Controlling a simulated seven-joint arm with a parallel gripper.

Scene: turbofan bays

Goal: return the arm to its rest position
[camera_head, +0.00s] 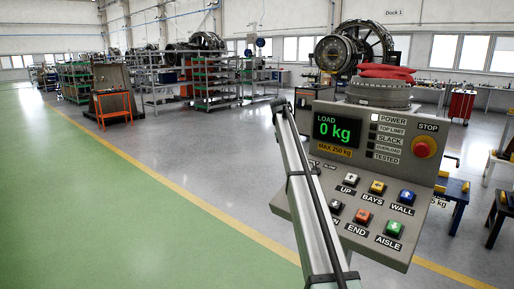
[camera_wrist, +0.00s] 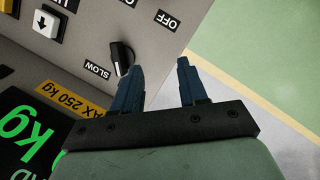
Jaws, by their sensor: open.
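My gripper (camera_wrist: 158,68) is open with nothing between its two dark blue fingers in the wrist view. It is close to the grey control panel (camera_wrist: 205,12). The left fingertip is beside a black rotary knob (camera_wrist: 122,56) labelled SLOW; I cannot tell whether they touch. The right finger is over the view of the floor beyond the panel edge. In the head view my arm rises from the bottom across the left part of the control panel (camera_head: 345,110), and my gripper cannot be made out there. The panel display (camera_head: 337,130) reads LOAD 0 kg.
The panel has UP (camera_head: 351,179), BAYS, WALL, END and AISLE buttons and a red STOP button (camera_head: 423,147). The POWER lamp (camera_head: 375,118) looks lit. A red cloth lies on a round metal part (camera_head: 379,91) behind it. Open floor (camera_head: 90,190) lies left.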

